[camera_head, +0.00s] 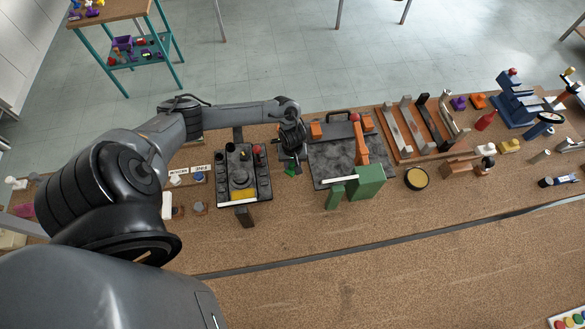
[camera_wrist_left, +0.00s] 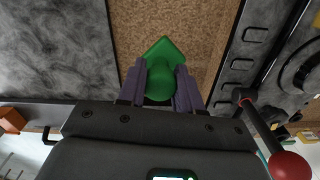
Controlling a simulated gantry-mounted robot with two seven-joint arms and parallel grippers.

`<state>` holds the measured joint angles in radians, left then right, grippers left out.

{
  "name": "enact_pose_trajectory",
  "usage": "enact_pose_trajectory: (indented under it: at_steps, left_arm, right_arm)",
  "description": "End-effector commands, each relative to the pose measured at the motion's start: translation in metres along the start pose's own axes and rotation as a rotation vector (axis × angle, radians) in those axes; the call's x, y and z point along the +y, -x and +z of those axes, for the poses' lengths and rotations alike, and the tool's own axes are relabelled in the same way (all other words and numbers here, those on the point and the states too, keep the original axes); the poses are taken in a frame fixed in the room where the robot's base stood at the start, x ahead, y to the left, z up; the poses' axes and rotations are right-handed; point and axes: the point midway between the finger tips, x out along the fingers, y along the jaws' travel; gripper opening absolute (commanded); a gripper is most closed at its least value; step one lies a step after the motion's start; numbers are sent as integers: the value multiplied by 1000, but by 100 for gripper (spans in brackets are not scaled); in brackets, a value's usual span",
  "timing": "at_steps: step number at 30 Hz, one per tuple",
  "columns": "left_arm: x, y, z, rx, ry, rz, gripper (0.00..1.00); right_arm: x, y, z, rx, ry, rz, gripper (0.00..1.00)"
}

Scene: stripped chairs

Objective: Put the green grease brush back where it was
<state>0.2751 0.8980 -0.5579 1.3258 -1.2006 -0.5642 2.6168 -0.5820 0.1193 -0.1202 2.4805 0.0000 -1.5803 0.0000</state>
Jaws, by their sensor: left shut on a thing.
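The green grease brush (camera_head: 291,171) shows as a small green piece below my left gripper (camera_head: 291,158) in the head view. In the left wrist view the green brush (camera_wrist_left: 162,52) has a pointed, arrow-like far end and a rounded near end. The two fingers of my left gripper (camera_wrist_left: 160,75) are shut on it from both sides. It is over the strip of brown bench between the dark tray and the grey plate. I cannot tell whether it touches the bench. My right gripper is not in view.
The dark slotted tray (camera_head: 222,182) and the grey plate (camera_head: 325,157) flank the gripper closely. A red ball-topped lever (camera_wrist_left: 288,163) rises near it.

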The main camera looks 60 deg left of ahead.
Motion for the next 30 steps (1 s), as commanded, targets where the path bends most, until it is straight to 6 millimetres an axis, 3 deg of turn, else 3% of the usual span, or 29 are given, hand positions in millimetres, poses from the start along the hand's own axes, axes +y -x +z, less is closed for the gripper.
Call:
enact_pose_trajectory:
  at_steps: [12,24,25,30]
  left_arm:
    - [1,-37,0,0,0,1,10]
    - [0,-41,0,0,0,0,10]
    - [0,-41,-1,0,0,0,37]
    - [0,-41,-1,1,-1,0,60]
  right_arm:
    - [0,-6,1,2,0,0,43]
    - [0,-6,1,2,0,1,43]
    - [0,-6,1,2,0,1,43]
    - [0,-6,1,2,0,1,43]
